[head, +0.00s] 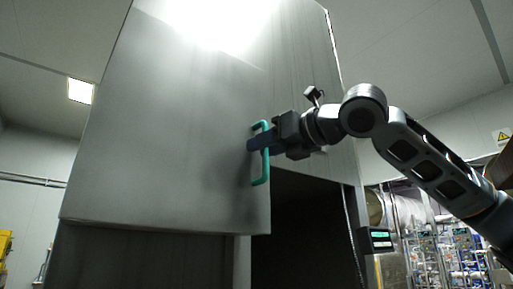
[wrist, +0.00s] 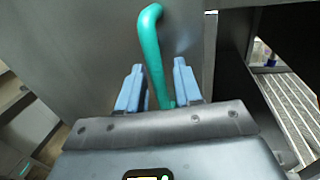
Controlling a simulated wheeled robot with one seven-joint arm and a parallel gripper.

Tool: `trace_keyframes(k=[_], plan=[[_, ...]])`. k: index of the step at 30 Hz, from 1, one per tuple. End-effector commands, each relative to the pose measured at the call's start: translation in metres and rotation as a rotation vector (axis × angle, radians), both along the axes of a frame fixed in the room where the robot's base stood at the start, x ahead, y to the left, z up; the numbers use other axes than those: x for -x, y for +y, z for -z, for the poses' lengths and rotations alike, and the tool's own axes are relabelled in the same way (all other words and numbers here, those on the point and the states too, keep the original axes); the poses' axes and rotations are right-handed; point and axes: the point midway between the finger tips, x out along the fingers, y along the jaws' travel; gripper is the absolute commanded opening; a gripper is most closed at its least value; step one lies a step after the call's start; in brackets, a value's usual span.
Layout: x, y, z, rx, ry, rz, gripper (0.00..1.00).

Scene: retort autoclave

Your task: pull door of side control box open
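The door (head: 170,130) is a large grey metal panel on the tall cabinet. A green bar handle (head: 265,180) stands upright near its right edge. My gripper (head: 256,144) is at the handle, with its blue fingers reaching across it. In the wrist view the green handle (wrist: 151,45) runs between the two fingers of my gripper (wrist: 159,85). One finger is on each side, with a narrow gap showing at the right finger. The fingers are apart, and a firm grip is not visible. The door panel (wrist: 85,50) lies behind the fingers.
A dark opening (head: 305,230) lies below and right of the door. A small display panel (head: 376,239) is at its right. Racks with pipes and equipment (head: 455,245) stand at the far right. The wrist view shows a slatted metal surface (wrist: 290,105) at right.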

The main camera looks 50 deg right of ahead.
Motion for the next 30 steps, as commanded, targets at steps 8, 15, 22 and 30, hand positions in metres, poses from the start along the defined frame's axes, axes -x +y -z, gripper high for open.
trace_keyframes(k=[8,15,22,30], plan=[[-0.0001,0.0002,0.0,0.0,0.0,-0.001,0.2],[-0.0002,0.0003,0.0,0.0,0.0,-0.001,0.0],[-0.0002,0.0004,0.0001,0.0,0.0,-0.001,0.0],[-0.0004,0.0021,0.0001,0.0,0.0,0.001,0.0]])
